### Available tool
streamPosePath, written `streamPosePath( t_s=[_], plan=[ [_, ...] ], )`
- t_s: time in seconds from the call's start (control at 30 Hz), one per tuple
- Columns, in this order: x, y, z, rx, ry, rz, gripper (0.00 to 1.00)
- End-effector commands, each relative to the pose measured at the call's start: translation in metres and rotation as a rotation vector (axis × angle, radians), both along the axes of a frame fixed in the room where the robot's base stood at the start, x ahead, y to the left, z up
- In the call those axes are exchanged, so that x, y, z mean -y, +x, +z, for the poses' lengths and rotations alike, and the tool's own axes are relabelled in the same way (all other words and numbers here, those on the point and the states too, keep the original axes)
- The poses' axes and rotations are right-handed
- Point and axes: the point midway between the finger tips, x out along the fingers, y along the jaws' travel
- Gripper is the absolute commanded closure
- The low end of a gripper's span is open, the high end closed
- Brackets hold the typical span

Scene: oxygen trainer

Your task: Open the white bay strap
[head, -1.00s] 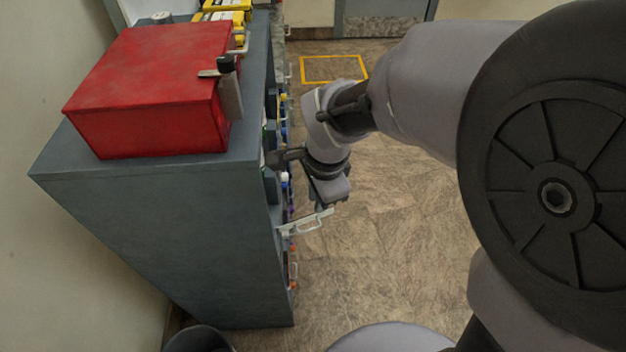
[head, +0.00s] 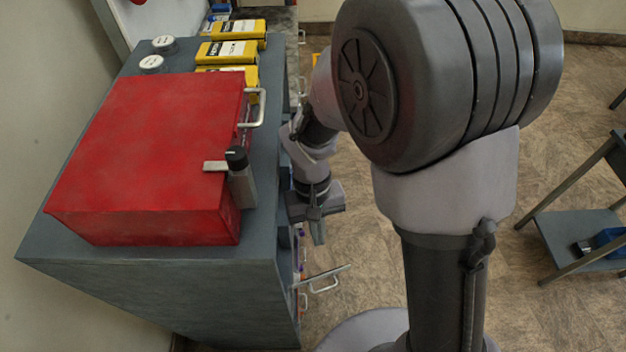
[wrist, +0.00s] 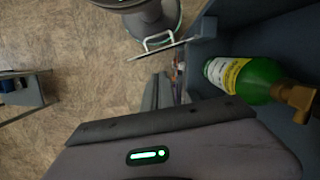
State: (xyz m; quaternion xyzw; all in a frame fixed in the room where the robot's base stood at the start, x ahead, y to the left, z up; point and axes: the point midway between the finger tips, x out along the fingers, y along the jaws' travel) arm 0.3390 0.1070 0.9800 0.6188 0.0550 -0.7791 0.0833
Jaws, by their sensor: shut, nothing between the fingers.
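A pale strap bar with a white handle (head: 324,283) sticks out from the open side of the grey cabinet, low at the right in the head view. I take it to be the white bay strap; its hinge end is partly hidden. It also shows at the top of the wrist view, where its handle (wrist: 158,42) faces a round grey base. My gripper (head: 319,237) is shut and empty, pointing down beside the cabinet, just above and behind the bar in the head view. The fingers (wrist: 160,84) show in the wrist view, apart from the bar.
A green bottle (wrist: 247,78) with a brass valve lies in the cabinet at right of the wrist view. A red box (head: 150,150) and yellow cases (head: 228,52) are on the cabinet top. A small table (head: 590,245) stands right. Floor is free between.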

Motion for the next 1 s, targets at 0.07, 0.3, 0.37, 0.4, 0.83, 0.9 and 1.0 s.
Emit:
streamPosePath(
  t_s=[0.07,0.3,0.37,0.4,0.83,0.9,1.0],
  plan=[
    [0.000,-0.005,-0.005,-0.027,0.010,0.076,1.00],
    [0.003,-0.014,-0.047,-0.031,0.012,0.092,1.00],
    [0.004,-0.017,-0.059,-0.030,0.012,0.092,1.00],
    [0.005,-0.019,-0.067,-0.030,0.012,0.092,1.00],
    [0.007,-0.028,-0.102,-0.026,0.012,0.090,1.00],
    [0.007,-0.028,-0.101,-0.025,0.012,0.089,1.00],
    [0.007,-0.028,-0.101,-0.025,0.012,0.089,1.00]
  ],
)
